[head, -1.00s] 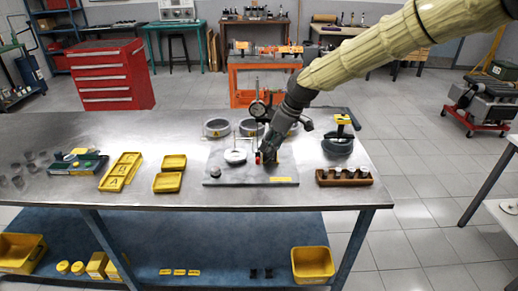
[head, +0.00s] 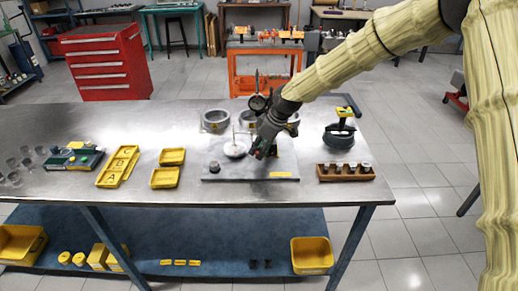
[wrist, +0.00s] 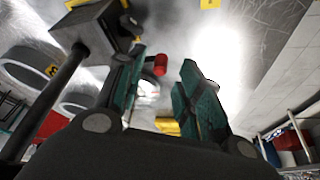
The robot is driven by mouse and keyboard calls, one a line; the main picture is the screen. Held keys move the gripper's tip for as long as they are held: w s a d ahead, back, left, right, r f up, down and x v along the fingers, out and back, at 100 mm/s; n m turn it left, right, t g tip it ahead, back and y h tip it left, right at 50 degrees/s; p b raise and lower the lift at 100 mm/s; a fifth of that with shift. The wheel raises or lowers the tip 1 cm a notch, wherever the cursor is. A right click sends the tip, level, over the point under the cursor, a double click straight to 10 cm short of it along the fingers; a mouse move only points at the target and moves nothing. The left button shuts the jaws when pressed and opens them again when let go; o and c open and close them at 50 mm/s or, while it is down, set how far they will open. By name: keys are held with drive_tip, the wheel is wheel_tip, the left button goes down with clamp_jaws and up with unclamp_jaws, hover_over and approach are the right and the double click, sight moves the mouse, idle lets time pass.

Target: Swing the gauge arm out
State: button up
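The gauge stand rises from a grey plate (head: 240,174) on the steel bench, with its round dial (head: 258,102) above my gripper in the head view. My gripper (head: 262,152) is low over the plate, right of a pale disc (head: 234,150). In the wrist view my gripper (wrist: 163,85) has its two green-padded fingers apart. A small red knob (wrist: 160,64) shows in the gap, near the left finger. A dark block (wrist: 98,27) and a dark post lie left of the fingers. I cannot tell whether a finger touches the gauge arm, which my gripper partly hides.
Ring-shaped parts (head: 215,121) stand behind the plate. A wooden block with several metal pieces (head: 345,172) and a dark round part (head: 338,137) are to the right. Yellow trays (head: 165,178) lie left. Bare bench lies between the trays and the plate.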

drive_tip(key=shift+x, duration=0.9)
clamp_jaws()
